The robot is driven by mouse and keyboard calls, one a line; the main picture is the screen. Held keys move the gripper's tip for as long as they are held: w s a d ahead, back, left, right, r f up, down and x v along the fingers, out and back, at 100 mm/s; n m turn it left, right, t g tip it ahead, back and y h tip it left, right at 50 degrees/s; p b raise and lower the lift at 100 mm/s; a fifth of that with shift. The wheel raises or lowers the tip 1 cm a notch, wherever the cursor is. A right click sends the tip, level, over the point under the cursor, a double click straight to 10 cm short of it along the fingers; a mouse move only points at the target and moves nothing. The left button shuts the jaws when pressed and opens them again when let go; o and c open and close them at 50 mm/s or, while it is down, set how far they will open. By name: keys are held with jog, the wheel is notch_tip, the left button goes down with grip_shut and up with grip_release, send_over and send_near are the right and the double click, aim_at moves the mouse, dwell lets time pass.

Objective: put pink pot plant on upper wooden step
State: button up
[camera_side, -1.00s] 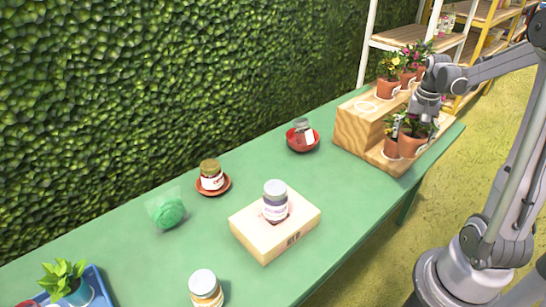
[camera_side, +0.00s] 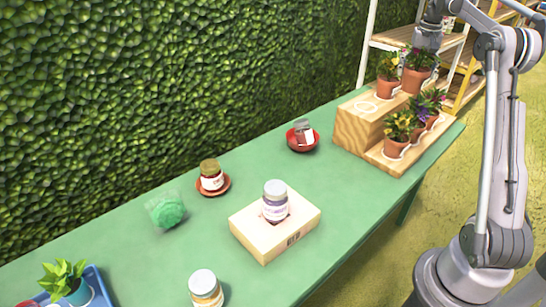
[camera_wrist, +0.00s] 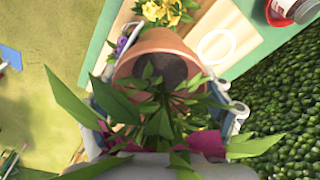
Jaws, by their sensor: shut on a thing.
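My gripper (camera_side: 427,42) is shut on a potted plant with a terracotta pot (camera_side: 413,81), high at the upper wooden step (camera_side: 366,104). In the wrist view the held pot (camera_wrist: 158,58) shows dark soil and long green leaves, with pink petals (camera_wrist: 210,144) close to my gripper (camera_wrist: 168,112). I cannot tell whether the pot's base touches the step. A yellow-flowered pot (camera_side: 388,88) stands on the upper step, left of the held pot. An empty white ring mark (camera_wrist: 215,46) lies on the wood beside the held pot.
A red bowl (camera_side: 302,141) holding a jar sits left of the stand. Shelves (camera_side: 385,45) rise behind; a hedge (camera_side: 180,80) borders the green table (camera_side: 300,190).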

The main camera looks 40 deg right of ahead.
jog(key=shift+w+a+f, duration=0.5)
jog(key=shift+w+f, duration=1.25)
jog(key=shift+w+a+f, duration=0.55)
jog(key=shift+w+f, duration=1.2)
jog(key=shift+f, duration=0.05)
jog(key=shift+w+a+f, duration=0.5)
jog(key=shift+w+f, duration=1.25)
jog(key=shift+f, duration=0.15)
jog(key=o, duration=1.5)
